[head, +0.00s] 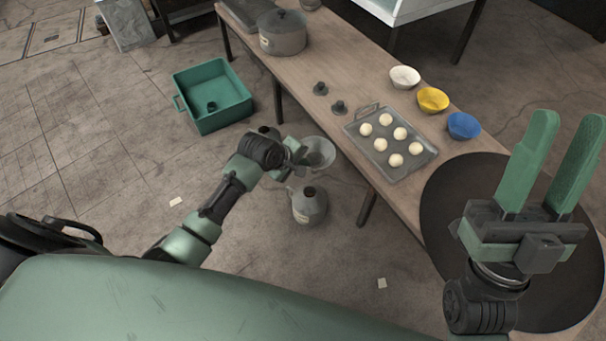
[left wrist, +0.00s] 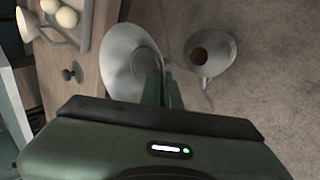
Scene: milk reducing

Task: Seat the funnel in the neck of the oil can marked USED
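The grey funnel (head: 319,153) is held up beside the table by my left gripper (head: 297,158), whose fingers are close together on it. In the left wrist view, the funnel (left wrist: 124,58) shows its wide mouth, with the fingers over its right side; its spout is hidden. The oil can (head: 309,206) stands upright on the floor with an open dark neck, also in the left wrist view (left wrist: 211,60). Its small label is too small to read. The funnel is apart from the neck, off to one side. My right gripper (head: 558,165) is open and empty above the round black mat.
The wooden table (head: 345,75) carries a tray (head: 423,157) of dough balls, a lidded pot (head: 282,34), bowls in white, yellow and blue (head: 463,125), and a round black mat (head: 448,195). A green crate (head: 232,118) is on the floor. Floor around the can is clear; a table leg (head: 367,207) stands close right.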

